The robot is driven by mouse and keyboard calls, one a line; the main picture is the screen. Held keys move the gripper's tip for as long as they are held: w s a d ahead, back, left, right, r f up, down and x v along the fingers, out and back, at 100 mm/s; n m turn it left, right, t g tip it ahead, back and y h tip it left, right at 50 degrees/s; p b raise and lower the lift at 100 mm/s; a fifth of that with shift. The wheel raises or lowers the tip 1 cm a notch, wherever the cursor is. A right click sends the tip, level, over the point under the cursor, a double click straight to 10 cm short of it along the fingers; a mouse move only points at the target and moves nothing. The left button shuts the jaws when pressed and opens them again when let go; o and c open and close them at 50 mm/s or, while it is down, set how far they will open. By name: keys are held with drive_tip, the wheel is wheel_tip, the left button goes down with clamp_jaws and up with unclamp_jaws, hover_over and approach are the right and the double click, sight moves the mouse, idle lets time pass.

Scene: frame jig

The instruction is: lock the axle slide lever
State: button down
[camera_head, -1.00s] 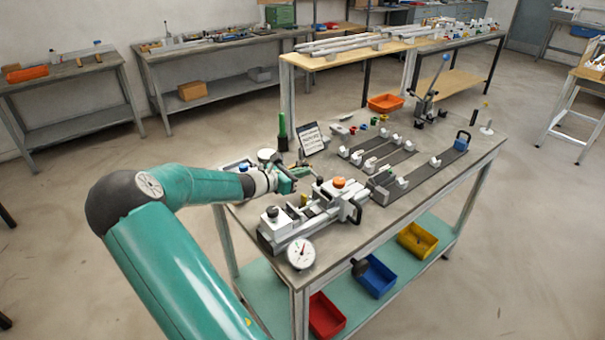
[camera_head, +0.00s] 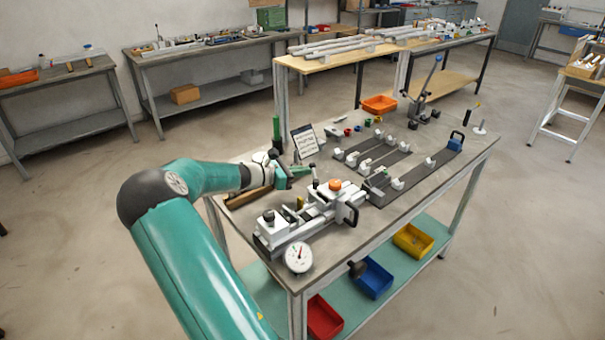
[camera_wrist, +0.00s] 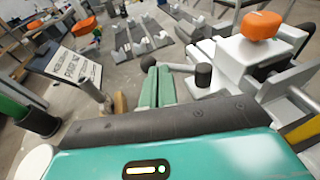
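The grey-white jig (camera_head: 310,212) with an orange knob (camera_head: 335,185) stands on the near bench. A short lever with a dark ball knob (camera_wrist: 148,63) shows in the wrist view, its rod running right toward a black cylindrical knob (camera_wrist: 203,75) on the jig; I take it for the axle slide lever. In the head view the lever (camera_head: 315,180) is small beside the jig's back. My gripper (camera_head: 308,170) is at the left of the lever. Its green fingers (camera_wrist: 157,82) lie close together with nothing visible between them. The fingertips are just short of the ball knob; contact is unclear.
A dial gauge (camera_head: 298,257) sits at the jig's near end. A printed sign (camera_head: 305,140) and a green-handled post (camera_head: 277,135) stand behind my gripper. Dark rails with white blocks (camera_head: 390,165) lie to the right. The bench's front right is clear.

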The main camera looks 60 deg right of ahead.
sight(313, 167)
drive_tip(key=shift+s+d, duration=0.3)
drive_tip(key=shift+d, duration=0.6)
drive_tip(key=shift+r+x, duration=0.2)
drive_tip(key=shift+x, duration=0.9)
drive_tip(key=shift+s+d+r, duration=0.1)
drive_tip(key=shift+s+d, duration=0.1)
drive_tip(key=shift+s, duration=0.3)
drive_tip(key=shift+s+d+m+g+y, duration=0.2)
drive_tip(key=shift+s+m+g+y, duration=0.1)
drive_tip(key=shift+m+g+y, duration=0.45)
drive_tip(key=shift+s+d, duration=0.1)
drive_tip(key=shift+s, duration=0.4)
drive_tip(key=shift+w+a, duration=0.3)
drive_tip(key=shift+w, duration=0.3)
drive_tip(key=v, duration=1.3)
drive_tip(key=shift+a, duration=0.45)
